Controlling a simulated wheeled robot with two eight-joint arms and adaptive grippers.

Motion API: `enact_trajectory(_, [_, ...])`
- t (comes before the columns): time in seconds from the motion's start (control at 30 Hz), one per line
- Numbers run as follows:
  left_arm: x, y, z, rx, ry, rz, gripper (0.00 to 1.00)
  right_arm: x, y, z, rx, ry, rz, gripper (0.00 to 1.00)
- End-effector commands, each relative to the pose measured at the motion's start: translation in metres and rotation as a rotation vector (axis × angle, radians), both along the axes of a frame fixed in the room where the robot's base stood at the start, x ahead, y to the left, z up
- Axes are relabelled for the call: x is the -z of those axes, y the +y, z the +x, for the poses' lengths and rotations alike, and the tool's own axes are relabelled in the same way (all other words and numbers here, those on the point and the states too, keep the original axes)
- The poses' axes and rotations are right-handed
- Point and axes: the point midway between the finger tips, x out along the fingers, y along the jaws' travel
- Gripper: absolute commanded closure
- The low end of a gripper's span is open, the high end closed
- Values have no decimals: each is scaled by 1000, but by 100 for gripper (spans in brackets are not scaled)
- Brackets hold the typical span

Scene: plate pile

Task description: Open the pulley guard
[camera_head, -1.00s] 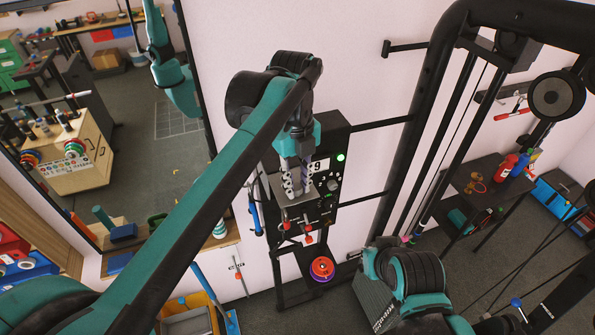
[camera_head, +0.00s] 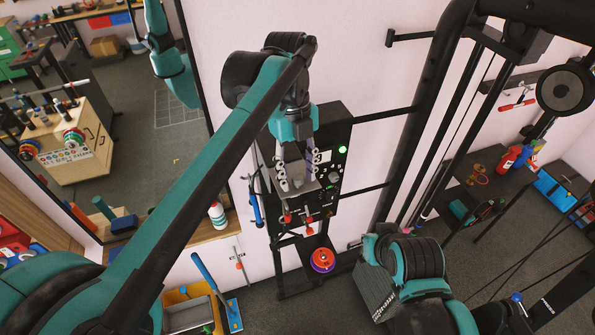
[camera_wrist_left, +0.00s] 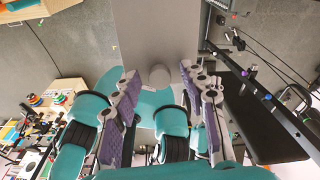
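The pulley guard appears to be the flat grey plate (camera_head: 300,200) on the front of the black upright panel (camera_head: 335,125). In the left wrist view the grey plate (camera_wrist_left: 157,35) fills the upper middle, with a round pale knob (camera_wrist_left: 159,75) at its near end. My left gripper (camera_head: 297,172) is in front of the panel at the plate. In the left wrist view its fingers (camera_wrist_left: 160,72) are spread on either side of the knob, with gaps on both sides. Much of the plate is hidden in the head view.
A green lamp (camera_head: 342,149) is lit on the panel. Red-tipped levers (camera_head: 287,219) and a red round part (camera_head: 322,260) sit below. The black machine frame (camera_head: 430,120) rises to the right. A wooden shelf (camera_head: 200,234) with a white bottle (camera_head: 217,215) is at left.

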Motion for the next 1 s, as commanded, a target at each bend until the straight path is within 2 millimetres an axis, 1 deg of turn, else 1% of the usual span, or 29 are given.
enact_trajectory(0.17, [-1,0,0,0,0,0,57,0,0,0,0,0,0,100])
enact_trajectory(0.27, [-6,0,1,0,0,0,57,0,0,0,0,0,0,100])
enact_trajectory(0.37, [-19,1,4,0,0,0,57,0,0,0,0,0,0,100])
enact_trajectory(0.6, [-71,4,14,0,0,0,57,0,0,0,0,0,0,100])
enact_trajectory(0.7, [-90,5,17,0,0,0,57,0,0,0,0,0,0,100])
enact_trajectory(0.83, [-107,6,21,0,0,0,57,0,0,0,0,0,0,100])
enact_trajectory(1.0, [-117,7,22,0,0,0,57,0,0,0,0,0,0,100])
